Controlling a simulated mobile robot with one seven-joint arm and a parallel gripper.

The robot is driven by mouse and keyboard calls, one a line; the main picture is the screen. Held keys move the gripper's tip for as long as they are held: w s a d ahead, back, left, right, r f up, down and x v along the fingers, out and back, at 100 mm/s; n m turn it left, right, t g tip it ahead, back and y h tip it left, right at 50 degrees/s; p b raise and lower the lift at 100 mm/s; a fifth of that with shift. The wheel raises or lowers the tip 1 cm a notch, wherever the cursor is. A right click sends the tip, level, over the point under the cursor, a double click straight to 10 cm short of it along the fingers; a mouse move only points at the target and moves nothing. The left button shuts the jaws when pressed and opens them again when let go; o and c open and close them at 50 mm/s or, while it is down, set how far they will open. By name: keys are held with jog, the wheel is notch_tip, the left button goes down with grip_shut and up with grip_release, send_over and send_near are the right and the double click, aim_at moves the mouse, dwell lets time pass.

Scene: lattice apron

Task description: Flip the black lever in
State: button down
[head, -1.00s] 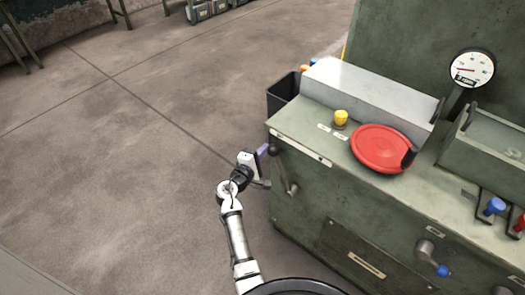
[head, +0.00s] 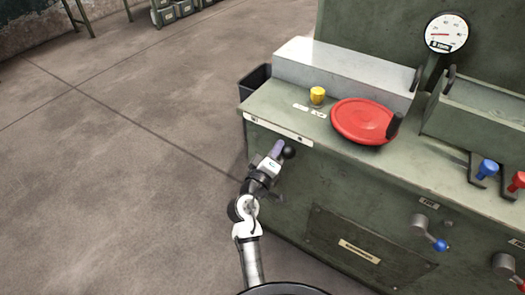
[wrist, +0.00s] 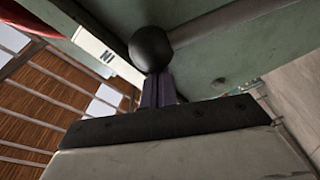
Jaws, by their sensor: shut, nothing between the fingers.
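The black lever has a round black knob (head: 289,152) on the front face of the green machine, below the right end of a white label strip. Its rod is mostly hidden by my gripper in the head view. In the wrist view the black knob (wrist: 151,49) is just ahead of the fingertips, and the grey rod runs from it to the upper right. My gripper (head: 277,149) is shut and empty, its purple fingers at the left side of the knob. In the wrist view the closed fingers (wrist: 159,88) appear to touch the knob or sit very near it.
A red handwheel (head: 362,121) and a yellow knob (head: 317,95) sit on the machine top. A blue-tipped crank (head: 430,233) and blue (head: 487,170) and red (head: 516,181) handles are to the right. A dark bin (head: 256,83) stands behind left. The floor at left is clear.

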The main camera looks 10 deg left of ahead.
aim_at(289, 158)
jog(key=shift+s+d+f+m+b, duration=0.25)
jog(key=shift+d+m+b, duration=0.2)
jog(key=shift+d, duration=0.2)
jog(key=shift+s+d+f+m+b, duration=0.1)
jog(key=shift+s+d+m+b, duration=0.1)
jog(key=shift+d+m+b, duration=0.25)
jog(key=shift+s+d+f+m+b, duration=0.2)
jog(key=shift+s+d+m+b, duration=0.1)
jog(key=shift+d+b, duration=0.4)
jog(key=shift+d, duration=0.15)
